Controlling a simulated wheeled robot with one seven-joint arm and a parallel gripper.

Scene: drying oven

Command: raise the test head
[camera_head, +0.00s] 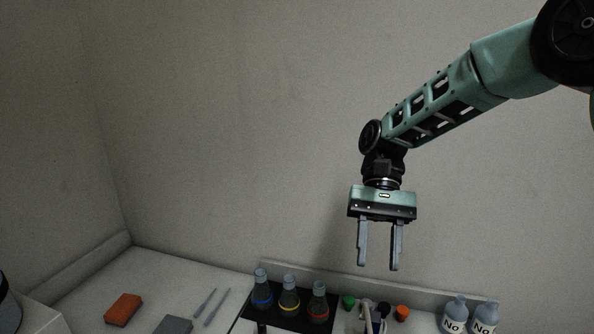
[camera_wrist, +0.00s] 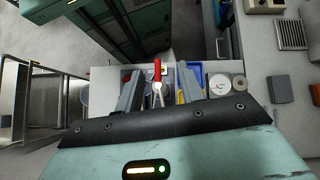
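My gripper (camera_head: 379,267) hangs pointing down in the head view, with its two fingers apart and nothing between them. It is above the back of the white counter, clear of the flasks and bottles. In the wrist view its fingers (camera_wrist: 160,92) are also apart. A red-handled item (camera_wrist: 157,70) with a silvery lower part shows between them in the picture, on or over a surface farther off. I cannot tell whether it belongs to the test head. No test head can be clearly made out in either view.
Three flasks (camera_head: 289,297) with blue, yellow and red bands stand on a black mat. Two labelled bottles (camera_head: 455,314) stand at right. An orange block (camera_head: 123,309) lies at left. The wrist view shows a blue tray (camera_wrist: 189,73) and teal cabinets (camera_wrist: 130,25).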

